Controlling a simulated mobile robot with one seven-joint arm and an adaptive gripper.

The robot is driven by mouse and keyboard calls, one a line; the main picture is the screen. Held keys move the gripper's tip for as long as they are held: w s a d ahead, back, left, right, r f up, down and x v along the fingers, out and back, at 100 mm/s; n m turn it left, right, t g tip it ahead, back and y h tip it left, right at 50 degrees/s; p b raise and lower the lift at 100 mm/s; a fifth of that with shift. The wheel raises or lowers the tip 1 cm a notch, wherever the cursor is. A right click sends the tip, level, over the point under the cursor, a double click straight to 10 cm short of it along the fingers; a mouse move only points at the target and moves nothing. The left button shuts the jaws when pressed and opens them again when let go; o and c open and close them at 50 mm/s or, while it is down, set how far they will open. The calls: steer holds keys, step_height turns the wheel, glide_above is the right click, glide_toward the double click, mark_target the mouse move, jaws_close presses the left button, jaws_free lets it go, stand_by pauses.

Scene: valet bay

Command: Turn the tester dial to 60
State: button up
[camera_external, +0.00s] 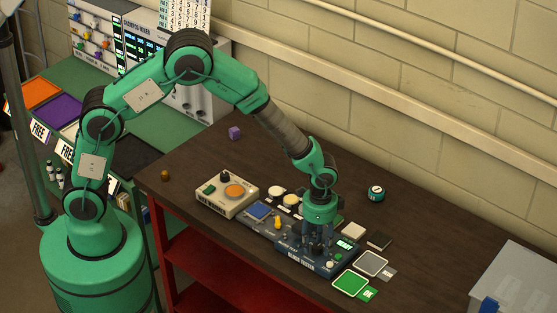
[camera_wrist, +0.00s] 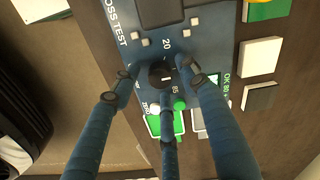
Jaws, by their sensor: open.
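The gloss tester (camera_external: 320,264) is a dark blue panel box on the brown bench, below my gripper. In the wrist view, its panel (camera_wrist: 205,28) carries a round black dial (camera_wrist: 161,72) with a small pale mark. A printed 20 shows above the dial; other scale figures are partly covered, and I cannot read its setting. My gripper (camera_wrist: 160,78) has its dark blue fingers spread around the dial, close to it; I cannot tell whether they touch it. In the external view my gripper (camera_external: 318,243) points down over the tester and hides the dial. A small lit green display (camera_external: 345,244) is on the tester's right end.
A beige box with an orange disc (camera_external: 234,191) stands left of the tester. Green (camera_external: 350,283) and grey (camera_external: 372,263) cards lie to its right. A dark round pot (camera_external: 376,193) and a purple cube (camera_external: 234,132) stand farther back. A grey bin (camera_external: 520,285) is at right.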

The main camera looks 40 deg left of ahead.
mark_target(317, 245)
step_height(317, 245, up, 12)
stand_by(0.6)
stand_by(0.6)
steer(key=s+a+r+n+t+h+b, duration=0.1)
steer(key=a+r+n+b, duration=0.15)
steer(key=a+r, duration=0.85)
steer(key=s+a+r+n+t+b, duration=0.15)
steer(key=a+r+n, duration=0.45)
steer(key=a, duration=1)
steer(key=s+a+r+n+t+y+b, duration=0.1)
steer(key=s+a+r+n+t+b, duration=0.1)
steer(key=s+a, duration=1.4)
steer(key=shift+s+a+r+n+t+b, duration=0.4)
steer(key=shift+a+r+n+t, duration=0.25)
steer(key=shift+a+r, duration=0.55)
